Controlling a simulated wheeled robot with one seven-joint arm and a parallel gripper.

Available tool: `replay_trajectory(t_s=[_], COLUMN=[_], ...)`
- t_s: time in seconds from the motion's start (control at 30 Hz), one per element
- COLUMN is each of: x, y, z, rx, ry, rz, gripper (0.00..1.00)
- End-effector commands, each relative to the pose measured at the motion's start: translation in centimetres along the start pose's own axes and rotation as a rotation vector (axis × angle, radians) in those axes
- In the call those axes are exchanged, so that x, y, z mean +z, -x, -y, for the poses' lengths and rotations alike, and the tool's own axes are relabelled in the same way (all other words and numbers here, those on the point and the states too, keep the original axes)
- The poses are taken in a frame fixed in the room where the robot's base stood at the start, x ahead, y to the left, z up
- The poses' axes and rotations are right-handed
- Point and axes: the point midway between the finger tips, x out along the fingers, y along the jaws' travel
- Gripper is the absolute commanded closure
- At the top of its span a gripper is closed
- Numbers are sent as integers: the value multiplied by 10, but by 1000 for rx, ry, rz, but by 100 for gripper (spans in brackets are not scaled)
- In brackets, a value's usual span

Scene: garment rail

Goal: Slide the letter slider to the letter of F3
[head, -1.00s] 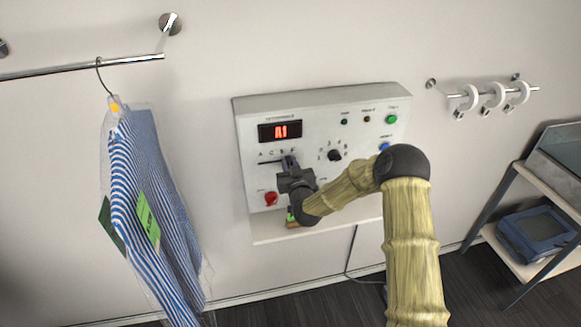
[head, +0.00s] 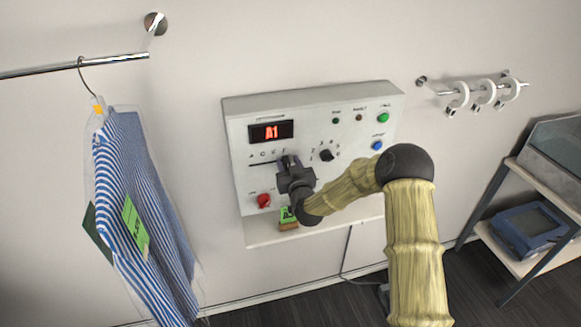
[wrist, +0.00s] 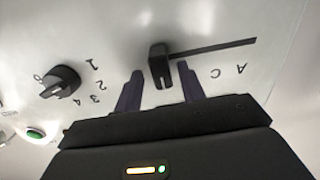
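The letter slider's dark knob (wrist: 160,66) stands at one end of its slot (wrist: 215,48), the end away from the letter A. My gripper (wrist: 159,72) is open, with one finger on each side of the knob and small gaps showing. The letters A and C show in the wrist view; the others are hidden there by my gripper. In the head view my gripper (head: 288,161) covers the knob, just below the letter row on the white control panel (head: 355,110). The red display (head: 271,132) reads A1.
A numbered rotary knob (head: 326,155) sits right of my gripper, a red knob (head: 264,200) below left. Green (head: 383,118) and blue (head: 377,146) buttons are on the right. A green-labelled block (head: 288,219) is on the ledge below. A bagged striped shirt (head: 150,210) hangs left.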

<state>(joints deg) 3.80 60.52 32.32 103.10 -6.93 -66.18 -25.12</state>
Motion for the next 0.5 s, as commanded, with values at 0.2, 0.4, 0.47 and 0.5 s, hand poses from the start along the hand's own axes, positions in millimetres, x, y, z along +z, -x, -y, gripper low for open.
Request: replay_trajectory(t_s=[0.2, 0.4, 0.47, 0.5], x=[2, 3, 4, 4], y=[10, 35, 44, 50], z=[-1, 0, -1, -1], rx=[1, 0, 0, 0], ry=[0, 1, 1, 2], rz=[1, 1, 1, 1], gripper=[60, 60, 60, 60])
